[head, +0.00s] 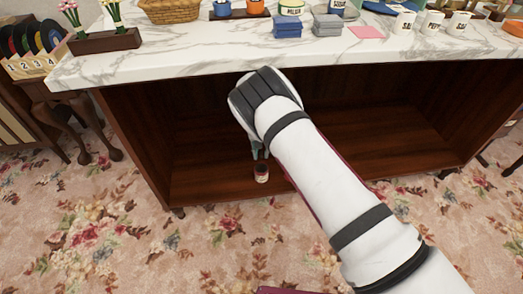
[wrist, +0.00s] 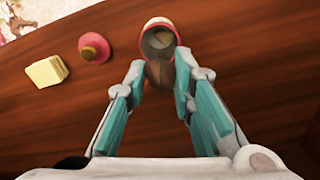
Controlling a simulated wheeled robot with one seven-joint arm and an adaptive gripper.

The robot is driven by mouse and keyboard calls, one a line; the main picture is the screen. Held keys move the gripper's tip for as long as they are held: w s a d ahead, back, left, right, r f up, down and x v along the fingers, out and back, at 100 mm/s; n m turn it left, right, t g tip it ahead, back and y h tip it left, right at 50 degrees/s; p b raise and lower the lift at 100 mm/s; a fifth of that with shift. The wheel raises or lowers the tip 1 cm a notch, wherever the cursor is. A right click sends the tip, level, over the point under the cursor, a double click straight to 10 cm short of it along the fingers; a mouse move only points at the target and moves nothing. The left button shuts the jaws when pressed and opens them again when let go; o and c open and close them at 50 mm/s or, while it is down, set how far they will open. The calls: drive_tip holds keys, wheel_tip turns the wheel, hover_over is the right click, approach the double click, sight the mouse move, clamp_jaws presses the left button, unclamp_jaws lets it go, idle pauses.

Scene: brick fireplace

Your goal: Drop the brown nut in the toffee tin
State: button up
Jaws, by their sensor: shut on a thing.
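My gripper (wrist: 160,72) is shut on the brown nut (wrist: 159,75), which sits between its two teal-padded fingertips. Just beyond the nut in the wrist view is an open round tin (wrist: 151,25), pinkish red and pale outside, with something light brown inside. The nut overlaps the tin's near edge in the picture; I cannot tell the height between them. In the head view my gripper (head: 257,150) points down just above a small red and white tin (head: 262,173) on the cabinet's wooden floor. The nut is hidden there.
In the wrist view a red round piece with a tan knob (wrist: 93,47) and a pale yellow block (wrist: 47,71) lie left of the tin. The wooden shelf (head: 365,150) is clear to the right. A marble top (head: 200,60) overhangs the shelf, beside my arm.

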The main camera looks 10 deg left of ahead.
drive_tip(key=shift+f, duration=0.2)
drive_tip(key=shift+f+b, duration=1.75)
drive_tip(key=shift+f, duration=1.1)
drive_tip(key=shift+s, duration=0.1)
drive_tip(key=o, duration=0.8)
drive_tip(key=shift+r, duration=0.15)
drive_tip(key=shift+r+p, duration=1.45)
drive_tip(key=shift+r, duration=1)
drive_tip(key=shift+s+f, duration=0.1)
